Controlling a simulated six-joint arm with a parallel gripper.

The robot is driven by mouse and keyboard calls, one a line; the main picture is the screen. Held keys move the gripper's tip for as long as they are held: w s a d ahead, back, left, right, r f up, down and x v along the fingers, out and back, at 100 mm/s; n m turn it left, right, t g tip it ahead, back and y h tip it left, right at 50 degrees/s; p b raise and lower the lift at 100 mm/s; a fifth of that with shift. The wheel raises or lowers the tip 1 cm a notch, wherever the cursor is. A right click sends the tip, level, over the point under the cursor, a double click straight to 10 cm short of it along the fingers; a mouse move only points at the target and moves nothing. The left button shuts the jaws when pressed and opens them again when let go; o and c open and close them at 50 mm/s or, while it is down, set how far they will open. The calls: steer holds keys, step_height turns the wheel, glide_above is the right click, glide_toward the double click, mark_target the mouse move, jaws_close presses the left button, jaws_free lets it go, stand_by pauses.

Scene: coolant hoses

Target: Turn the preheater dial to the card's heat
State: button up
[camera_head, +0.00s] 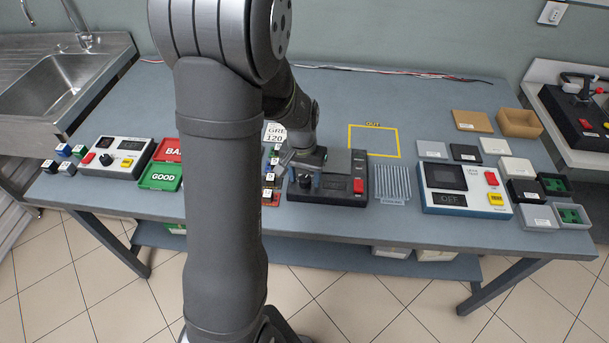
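A white card (275,132) stands at the back of the table, partly hidden by my arm; I read "GRE" and "120" on it. A low black unit (330,192) with a grey plate and a red switch (359,186) sits at the middle front; it looks like the preheater. A dark round knob (305,182) shows at its left end, probably the dial; its marking is too small to read. My gripper (305,172) points down right over this knob. Whether its fingers touch the knob or are closed around it cannot be told.
Green GOOD (160,178) and red trays lie left of my arm, beside a white control box (112,158). A grey rack (392,184) and a tester (463,190) stand right of the black unit. The yellow OUT outline (374,141) is empty.

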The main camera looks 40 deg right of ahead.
mark_target(302, 177)
step_height(302, 177, up, 17)
steer(key=shift+w+a+r, duration=0.2)
steer(key=shift+w, duration=0.1)
stand_by(0.5)
stand_by(0.4)
steer(key=f, duration=1.7)
steer(key=shift+s+d+f, duration=0.2)
steer(key=shift+s+f, duration=0.05)
steer(key=shift+s, duration=0.1)
